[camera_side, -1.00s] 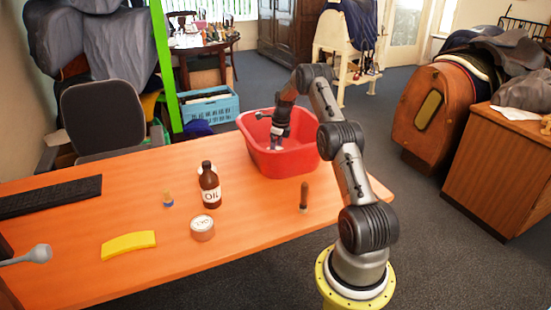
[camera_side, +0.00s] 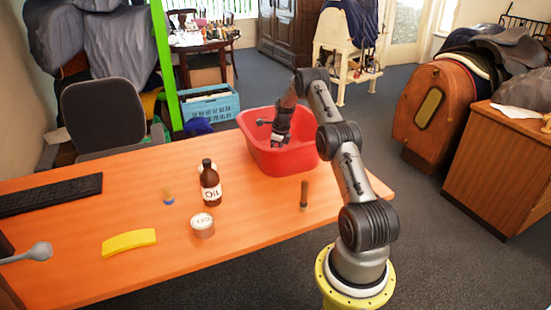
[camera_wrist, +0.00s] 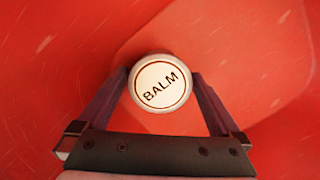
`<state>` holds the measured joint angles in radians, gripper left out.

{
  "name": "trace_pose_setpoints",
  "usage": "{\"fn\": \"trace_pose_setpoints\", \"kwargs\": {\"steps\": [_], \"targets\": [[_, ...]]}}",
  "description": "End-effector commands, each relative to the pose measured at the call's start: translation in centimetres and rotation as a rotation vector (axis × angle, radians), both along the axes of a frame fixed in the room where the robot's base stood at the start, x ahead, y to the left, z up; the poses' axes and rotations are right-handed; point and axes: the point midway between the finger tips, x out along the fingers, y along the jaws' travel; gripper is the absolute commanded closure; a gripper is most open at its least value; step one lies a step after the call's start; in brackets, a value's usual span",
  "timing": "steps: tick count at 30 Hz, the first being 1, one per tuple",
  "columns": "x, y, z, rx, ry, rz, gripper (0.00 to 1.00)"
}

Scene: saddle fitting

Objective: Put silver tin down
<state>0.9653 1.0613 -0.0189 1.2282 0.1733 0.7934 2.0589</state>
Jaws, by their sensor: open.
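The silver tin (camera_wrist: 160,84), round with a white lid marked BALM, is inside the red tub (camera_side: 255,153) in the wrist view. Its sides are mostly out of sight from above. My gripper (camera_wrist: 160,78) is open, with one finger on either side of the tin. Whether the fingers touch it I cannot tell. In the side view my gripper (camera_side: 279,140) reaches down into the tub, and the near wall hides its fingertips and the tin.
On the orange table are a brown bottle (camera_side: 210,185), another round tin with a pale label (camera_side: 202,225), a yellow curved block (camera_side: 129,242), a small blue-based item (camera_side: 168,197), a dark-handled tool (camera_side: 304,195) and a keyboard (camera_side: 50,195). The table's front middle is clear.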

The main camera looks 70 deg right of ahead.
Motion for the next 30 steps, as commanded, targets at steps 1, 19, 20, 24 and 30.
{"fn": "trace_pose_setpoints", "kwargs": {"steps": [1,19,20,24,30], "targets": [[0.0,-0.1,0.4,-0.002,-0.001,0.000,0.00],[-1.5,-0.1,10.6,-0.003,-0.001,0.000,0.00],[-1.6,0.0,10.9,-0.002,-0.001,0.000,0.00],[-1.7,0.1,12.0,-0.003,-0.001,0.006,0.00],[0.5,4.3,16.6,-0.060,-0.012,0.231,0.00]]}}
